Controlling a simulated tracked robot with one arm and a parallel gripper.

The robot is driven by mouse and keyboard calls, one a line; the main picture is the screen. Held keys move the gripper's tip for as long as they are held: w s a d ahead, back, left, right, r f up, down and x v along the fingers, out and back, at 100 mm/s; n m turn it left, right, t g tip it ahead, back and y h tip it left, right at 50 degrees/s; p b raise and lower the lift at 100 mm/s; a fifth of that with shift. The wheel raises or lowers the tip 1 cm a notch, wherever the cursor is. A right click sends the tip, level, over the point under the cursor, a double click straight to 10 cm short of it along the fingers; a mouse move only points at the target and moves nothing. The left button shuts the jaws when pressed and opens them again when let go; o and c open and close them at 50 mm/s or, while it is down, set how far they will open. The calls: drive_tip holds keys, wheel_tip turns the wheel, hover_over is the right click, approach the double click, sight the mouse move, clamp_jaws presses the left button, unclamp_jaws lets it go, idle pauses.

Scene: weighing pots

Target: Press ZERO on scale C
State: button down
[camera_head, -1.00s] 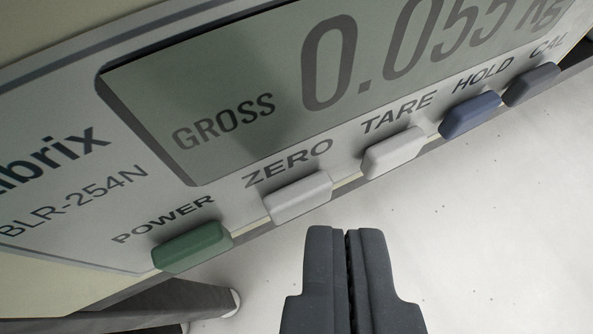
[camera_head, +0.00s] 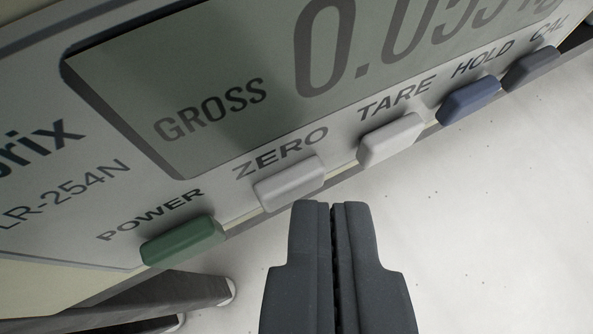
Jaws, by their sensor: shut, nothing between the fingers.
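The scale's front panel (camera_head: 60,230) fills the upper left of the view, tilted in the picture. Its display (camera_head: 215,75) reads GROSS and 0.055 kg, cut off at the top. The light grey ZERO button (camera_head: 289,184) sits below its label, between the green POWER button (camera_head: 182,241) and the pale TARE button (camera_head: 391,140). My gripper (camera_head: 331,204) is shut and empty, its tips just below and right of the ZERO button in the picture. I cannot tell whether they touch it. No letter C shows on the visible part of the scale.
The blue HOLD button (camera_head: 469,100) and the dark grey CAL button (camera_head: 531,68) lie further right in the row. A pale speckled surface (camera_head: 480,220) is clear at the lower right. Dark grey legs (camera_head: 150,297) show at the lower left.

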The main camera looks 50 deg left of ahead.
drive_tip(key=shift+a, duration=0.15)
idle(0.5)
drive_tip(key=shift+s+d, duration=0.25)
drive_tip(key=shift+d, duration=0.55)
drive_tip(key=shift+d+p, duration=0.15)
drive_tip(key=shift+p, duration=0.15)
drive_tip(key=d, duration=0.1)
drive_tip(key=s+d, duration=0.1)
drive_tip(key=d, duration=0.1)
drive_tip(key=d+p, duration=0.1)
drive_tip(key=shift+s+d, duration=0.2)
drive_tip(key=shift+s, duration=0.15)
